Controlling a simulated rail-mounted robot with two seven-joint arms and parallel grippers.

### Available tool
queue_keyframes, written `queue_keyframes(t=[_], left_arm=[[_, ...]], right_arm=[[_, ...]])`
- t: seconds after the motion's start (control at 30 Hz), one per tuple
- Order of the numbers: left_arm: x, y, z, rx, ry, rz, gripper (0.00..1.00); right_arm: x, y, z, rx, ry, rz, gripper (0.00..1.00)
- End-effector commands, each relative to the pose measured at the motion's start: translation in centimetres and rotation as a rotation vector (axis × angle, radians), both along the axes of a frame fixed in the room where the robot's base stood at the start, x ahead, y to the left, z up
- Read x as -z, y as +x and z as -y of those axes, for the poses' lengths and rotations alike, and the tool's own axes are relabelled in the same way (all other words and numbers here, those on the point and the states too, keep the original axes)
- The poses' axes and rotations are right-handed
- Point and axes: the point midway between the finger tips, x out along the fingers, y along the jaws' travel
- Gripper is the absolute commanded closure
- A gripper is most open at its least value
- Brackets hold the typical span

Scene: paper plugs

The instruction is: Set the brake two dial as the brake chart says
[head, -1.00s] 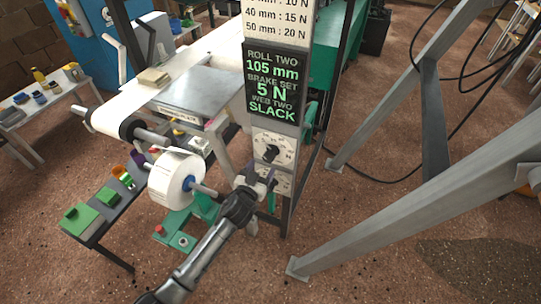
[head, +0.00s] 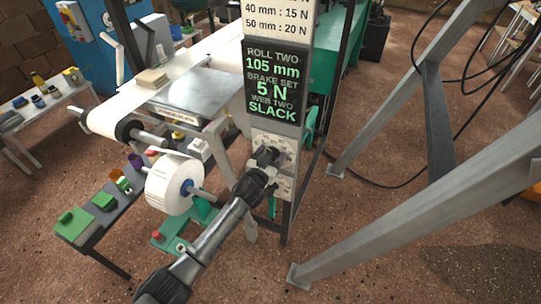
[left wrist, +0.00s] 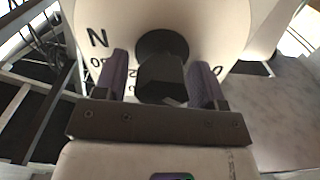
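My left gripper (head: 268,158) is at the upper dial (head: 288,146) on the grey post. In the left wrist view its two purple-padded fingers (left wrist: 160,85) stand open on either side of the dial's black knob (left wrist: 162,72), with a gap at the left finger. The white dial face (left wrist: 215,35) shows an "N" and partly hidden numbers; the pointer's setting is hidden. A lower dial (head: 286,187) is partly covered by my gripper. The dark display (head: 272,82) reads roll two 105 mm, brake set 5 N, web two slack. The chart (head: 278,20) above shows 40 mm : 15 N and 50 mm : 20 N; its top is cut off.
A white paper roll (head: 172,187) on a spindle is left of my gripper, with the paper web (head: 130,97) above it. A low bench (head: 85,230) with green blocks stands at left. A grey metal frame (head: 420,210) fills the right, with open floor between.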

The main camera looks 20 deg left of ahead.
Motion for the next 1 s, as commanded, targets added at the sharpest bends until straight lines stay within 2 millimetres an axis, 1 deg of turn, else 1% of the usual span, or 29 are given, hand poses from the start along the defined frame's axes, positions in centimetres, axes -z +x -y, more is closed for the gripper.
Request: queue_keyframes(t=[0.03, 0.07, 0.5, 0.77, 1.0], left_arm=[[0.0, -0.01, 0.0, 0.0, 0.0, 0.0, 0.41], [0.0, -0.01, 0.0, 0.0, 0.0, 0.0, 0.43], [0.01, -0.02, 0.0, 0.0, 0.0, 0.0, 0.85], [-0.05, -0.02, 0.04, 0.0, 0.044, 0.003, 0.85], [-0.07, -0.01, 0.13, -0.001, 0.195, 0.012, 0.85]], right_arm=[[-0.01, 0.01, 0.06, -0.001, -0.002, 0.0, 0.57], [-0.01, 0.0, 0.1, -0.002, -0.004, 0.001, 0.57], [-0.02, 0.02, 0.19, -0.004, -0.007, 0.001, 0.57], [-0.23, 0.04, 0.03, 0.0, -0.001, 0.001, 0.57], [-0.69, 0.05, -0.1, 0.003, 0.004, 0.001, 0.57]])
